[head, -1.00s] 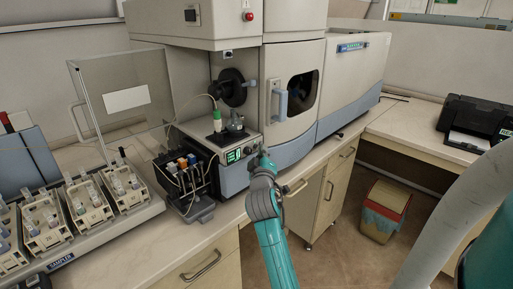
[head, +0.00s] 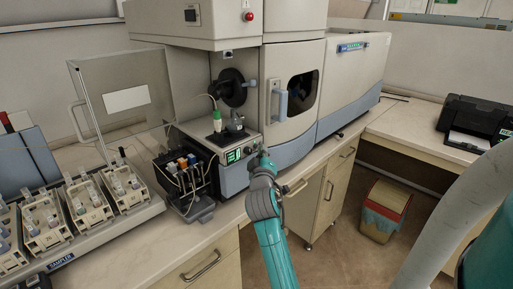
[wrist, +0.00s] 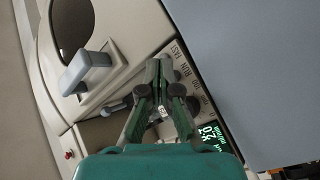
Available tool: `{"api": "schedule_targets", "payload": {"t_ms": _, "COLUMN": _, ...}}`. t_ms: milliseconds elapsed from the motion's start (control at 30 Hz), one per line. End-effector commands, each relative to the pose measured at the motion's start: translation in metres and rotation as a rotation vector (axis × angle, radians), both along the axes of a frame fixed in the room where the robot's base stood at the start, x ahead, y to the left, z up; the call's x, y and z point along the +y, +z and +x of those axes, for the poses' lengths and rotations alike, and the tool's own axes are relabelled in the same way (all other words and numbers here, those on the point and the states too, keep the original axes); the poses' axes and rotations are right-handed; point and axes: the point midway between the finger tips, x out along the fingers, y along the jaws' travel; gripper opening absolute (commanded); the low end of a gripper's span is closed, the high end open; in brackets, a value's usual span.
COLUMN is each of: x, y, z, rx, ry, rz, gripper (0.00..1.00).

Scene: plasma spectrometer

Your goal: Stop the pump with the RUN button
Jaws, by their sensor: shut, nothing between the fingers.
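The pump (head: 236,181) is the low box at the bench edge, with tubing on its left side and a lit green display (head: 234,156). My gripper (head: 263,155) is at the right end of its front panel. In the wrist view my gripper (wrist: 159,66) is shut and empty, with its fingertips at the labelled panel strip (wrist: 191,83). The words RUN and FAST show just right of the fingertips. The fingers hide the RUN button, and I cannot tell whether they touch it.
The spectrometer cabinet (head: 348,85) stands right behind the pump, with a door handle (head: 281,102) protruding. Sample racks (head: 92,207) fill the left bench. A printer (head: 475,122) is at right and a bin (head: 384,212) stands on the floor.

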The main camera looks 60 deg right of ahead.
Motion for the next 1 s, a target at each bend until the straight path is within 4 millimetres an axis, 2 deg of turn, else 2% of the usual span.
{"api": "schedule_targets", "payload": {"t_ms": 267, "x": -0.0019, "y": 0.0001, "z": 0.0078, "rx": 0.000, "ry": 0.000, "rz": 0.000, "gripper": 0.00}}
{"api": "schedule_targets", "payload": {"t_ms": 1000, "x": -0.0023, "y": 0.0003, "z": 0.0100, "rx": 0.000, "ry": 0.000, "rz": 0.000, "gripper": 0.00}}
